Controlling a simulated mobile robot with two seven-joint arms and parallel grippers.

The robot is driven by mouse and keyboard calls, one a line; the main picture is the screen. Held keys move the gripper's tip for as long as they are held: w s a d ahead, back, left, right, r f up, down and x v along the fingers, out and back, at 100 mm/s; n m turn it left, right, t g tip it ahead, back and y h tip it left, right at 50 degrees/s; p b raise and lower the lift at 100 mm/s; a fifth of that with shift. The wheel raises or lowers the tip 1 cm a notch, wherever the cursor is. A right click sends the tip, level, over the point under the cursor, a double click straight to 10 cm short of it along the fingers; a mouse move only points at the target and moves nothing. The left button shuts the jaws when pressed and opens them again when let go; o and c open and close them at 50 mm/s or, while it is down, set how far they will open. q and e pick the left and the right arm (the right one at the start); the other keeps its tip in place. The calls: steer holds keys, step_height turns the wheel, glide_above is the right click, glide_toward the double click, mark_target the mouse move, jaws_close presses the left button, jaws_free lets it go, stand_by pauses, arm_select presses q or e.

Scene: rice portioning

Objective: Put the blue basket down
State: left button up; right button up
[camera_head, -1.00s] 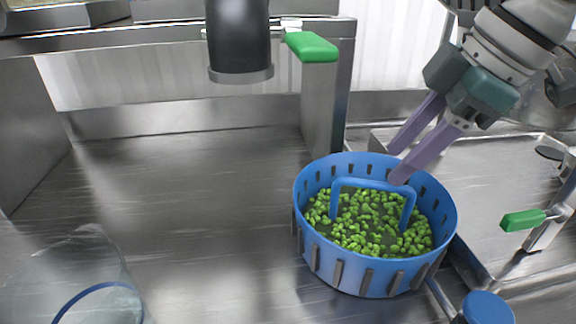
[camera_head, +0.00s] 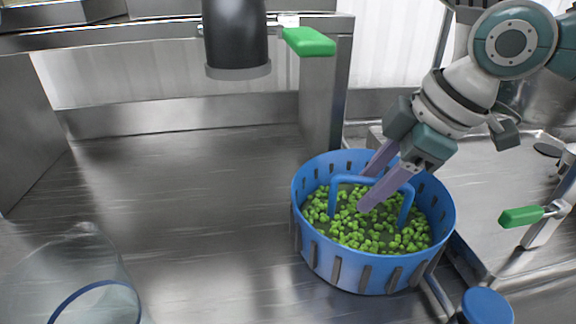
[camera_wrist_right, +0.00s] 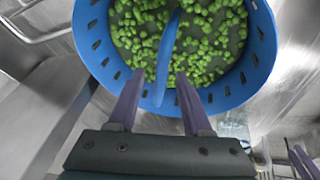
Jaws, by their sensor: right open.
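The blue basket (camera_head: 325,255) stands upright on the steel counter in the head view, with green peas (camera_head: 345,228) inside and a blue arched handle (camera_head: 350,180) across it. My right gripper (camera_head: 366,190) is open, with its purple fingers reaching down over the basket at the handle. In the right wrist view the basket (camera_wrist_right: 95,45) fills the upper middle, and the handle (camera_wrist_right: 166,55) runs down between the two apart fingertips of the right gripper (camera_wrist_right: 158,78). I cannot tell whether a finger touches the handle.
A clear round container (camera_head: 70,270) is at the lower left. A blue-capped item (camera_head: 487,306) is at the lower right. Green-handled levers (camera_head: 310,41) (camera_head: 522,216) stick out at the top and right. The counter left of the basket (camera_head: 190,200) is clear.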

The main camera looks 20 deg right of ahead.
steer(key=shift+f, duration=0.25)
steer(key=shift+c, duration=0.3)
jaws_close()
stand_by(1.1)
steer(key=shift+r, duration=0.1)
